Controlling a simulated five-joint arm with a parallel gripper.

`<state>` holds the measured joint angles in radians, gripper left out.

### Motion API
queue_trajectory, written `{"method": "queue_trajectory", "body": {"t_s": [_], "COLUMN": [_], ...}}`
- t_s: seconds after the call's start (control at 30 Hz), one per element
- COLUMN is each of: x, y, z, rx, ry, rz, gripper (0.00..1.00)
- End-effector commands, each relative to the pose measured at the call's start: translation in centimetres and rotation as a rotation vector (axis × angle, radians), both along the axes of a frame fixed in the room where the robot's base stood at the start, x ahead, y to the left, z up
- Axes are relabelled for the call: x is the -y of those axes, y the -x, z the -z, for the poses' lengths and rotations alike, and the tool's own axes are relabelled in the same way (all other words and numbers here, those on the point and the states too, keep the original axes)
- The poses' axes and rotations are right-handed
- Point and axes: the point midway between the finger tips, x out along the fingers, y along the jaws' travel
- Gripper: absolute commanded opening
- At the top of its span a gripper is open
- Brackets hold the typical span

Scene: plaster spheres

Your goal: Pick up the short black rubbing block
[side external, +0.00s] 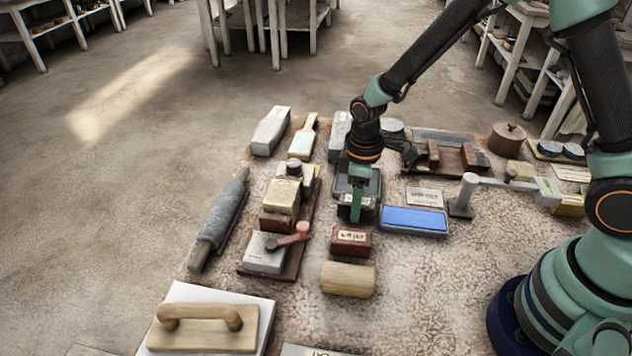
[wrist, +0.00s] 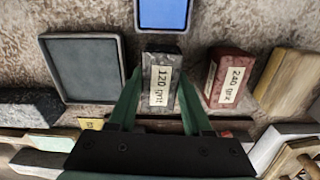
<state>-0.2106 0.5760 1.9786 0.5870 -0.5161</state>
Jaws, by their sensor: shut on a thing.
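The short black rubbing block (wrist: 160,64) has a pale label that reads "120 grit" in the wrist view. In the side view it shows as a dark block (side external: 368,212) partly hidden by my green fingers. My gripper (side external: 356,207) points down over it. In the wrist view my gripper (wrist: 158,82) has one finger on each side of the block, shut on it. I cannot tell whether the block's underside touches the table.
A red-brown block (side external: 351,242) labelled "240 grit" and a wooden block (side external: 348,280) stand nearer the camera. A blue slab in a grey tray (side external: 413,221) lies to the right. A dark shallow tray (wrist: 82,68) is beside the held block. Tools crowd the left.

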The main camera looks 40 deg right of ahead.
Motion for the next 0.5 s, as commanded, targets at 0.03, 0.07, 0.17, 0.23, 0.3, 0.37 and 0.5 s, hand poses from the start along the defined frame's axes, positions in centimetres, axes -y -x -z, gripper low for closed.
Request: {"method": "queue_trajectory", "body": {"t_s": [0.03,0.07,0.17,0.23,0.3,0.37,0.5], "x": [0.0,0.0,0.0,0.0,0.0,0.0,0.0], "y": [-0.1,-0.1,-0.2,-0.2,-0.2,-0.2,-0.2], "z": [-0.7,-1.1,-2.8,-4.5,-6.6,-8.4,-12.3], "rx": [0.004,0.004,0.008,0.009,0.011,0.011,0.009], "ry": [-0.001,-0.001,-0.002,-0.002,-0.002,-0.002,-0.002], "rz": [0.0,0.0,0.0,0.0,0.0,0.0,0.0], "gripper": [0.0,0.0,0.0,0.0,0.0,0.0,0.0]}}
